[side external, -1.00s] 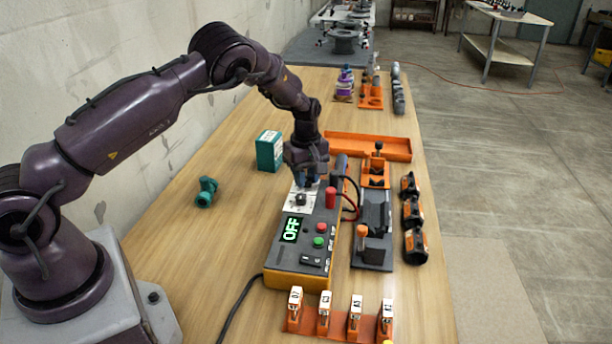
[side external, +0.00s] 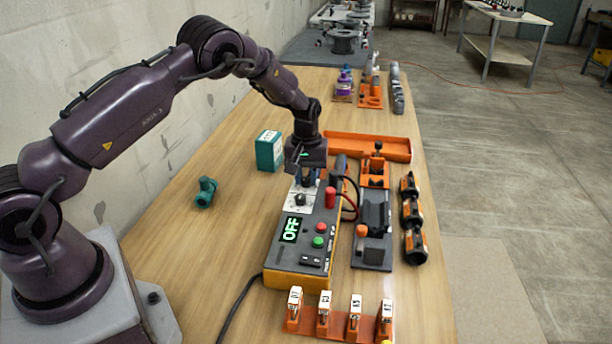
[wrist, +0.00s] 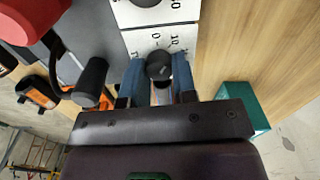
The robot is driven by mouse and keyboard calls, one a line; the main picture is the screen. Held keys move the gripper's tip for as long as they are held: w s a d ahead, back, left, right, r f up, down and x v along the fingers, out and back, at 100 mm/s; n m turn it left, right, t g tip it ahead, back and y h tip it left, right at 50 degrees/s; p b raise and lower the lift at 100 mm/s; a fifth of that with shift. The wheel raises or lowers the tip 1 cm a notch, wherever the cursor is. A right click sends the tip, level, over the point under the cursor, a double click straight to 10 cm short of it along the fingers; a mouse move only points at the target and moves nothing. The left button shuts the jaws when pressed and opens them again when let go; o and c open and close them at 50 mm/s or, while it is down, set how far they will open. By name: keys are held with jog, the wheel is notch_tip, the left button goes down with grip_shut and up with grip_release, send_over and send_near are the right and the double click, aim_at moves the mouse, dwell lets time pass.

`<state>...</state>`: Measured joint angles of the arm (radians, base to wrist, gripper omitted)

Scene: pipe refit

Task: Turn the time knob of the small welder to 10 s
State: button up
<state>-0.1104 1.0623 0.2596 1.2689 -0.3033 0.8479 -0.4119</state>
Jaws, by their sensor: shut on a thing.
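The small welder (side external: 290,262) is a grey and orange box on the bench, with a green "OFF" display (side external: 290,229). A white dial plate on its far end carries two black knobs. My gripper (wrist: 158,74) has its blue fingers on either side of the farther knob (wrist: 158,66), shut on it. Numbers including 0 and 10 show on the plate around it, partly cut off or hidden; its pointer and exact setting cannot be read. The other knob (side external: 300,199) is free, nearer the display. My gripper (side external: 308,180) points down over the plate in the side view.
A red plug (side external: 331,197) and cables stand just right of the knobs. A clamp fixture (side external: 373,218) and black-orange fittings (side external: 413,215) lie further right. A teal box (side external: 269,151) stands left behind the gripper. The bench left of the welder is mostly clear.

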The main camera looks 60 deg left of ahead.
aim_at(306, 178)
jog(key=shift+r+m, duration=0.1)
jog(key=shift+m, duration=0.5)
jog(key=o, duration=0.9)
notch_tip(306, 178, up, 13)
jog(key=shift+f, duration=0.1)
